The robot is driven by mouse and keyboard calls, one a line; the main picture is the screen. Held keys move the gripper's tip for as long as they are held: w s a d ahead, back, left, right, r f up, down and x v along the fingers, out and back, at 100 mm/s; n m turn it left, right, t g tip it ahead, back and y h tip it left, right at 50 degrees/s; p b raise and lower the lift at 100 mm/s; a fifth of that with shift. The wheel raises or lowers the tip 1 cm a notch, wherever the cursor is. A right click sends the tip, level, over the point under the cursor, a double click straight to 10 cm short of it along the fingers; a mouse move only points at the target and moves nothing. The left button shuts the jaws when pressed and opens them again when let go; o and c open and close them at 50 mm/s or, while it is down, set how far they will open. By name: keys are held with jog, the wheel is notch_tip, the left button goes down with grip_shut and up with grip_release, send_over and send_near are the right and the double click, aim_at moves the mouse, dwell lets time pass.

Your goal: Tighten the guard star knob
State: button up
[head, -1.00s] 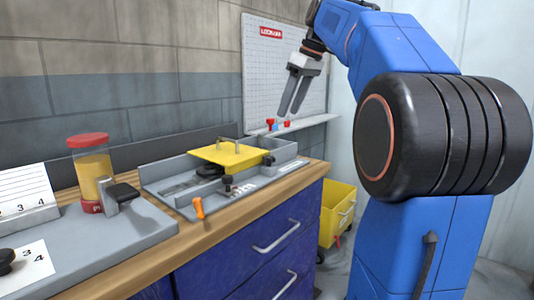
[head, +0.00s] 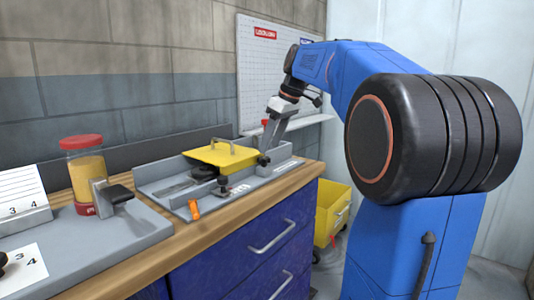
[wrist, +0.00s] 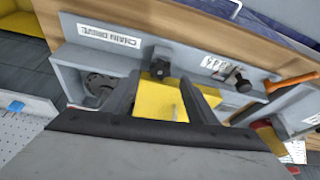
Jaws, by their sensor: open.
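The yellow guard (head: 218,155) with a handle on top sits on the grey fixture (head: 160,185). A black star knob (head: 263,159) is at the guard's right end; it also shows in the wrist view (wrist: 160,66), just past the guard's yellow edge (wrist: 150,98). My gripper (head: 268,140) is above and behind this knob in the head view, pointing down. In the wrist view my gripper (wrist: 163,82) is open, its fingers on either side of the yellow part, with the knob ahead between the tips. I cannot tell whether a finger touches anything.
Another black knob (head: 224,182) and an orange handle (head: 194,209) are at the fixture's front. A jar with a red lid (head: 85,175) and a black-handled clamp (head: 110,195) stand left. A yellow bin (head: 331,213) is beside the blue cabinet. The wooden front edge is clear.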

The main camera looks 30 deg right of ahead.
aim_at(265, 158)
jog(key=shift+x, duration=2.1)
jog(key=c, duration=1.1)
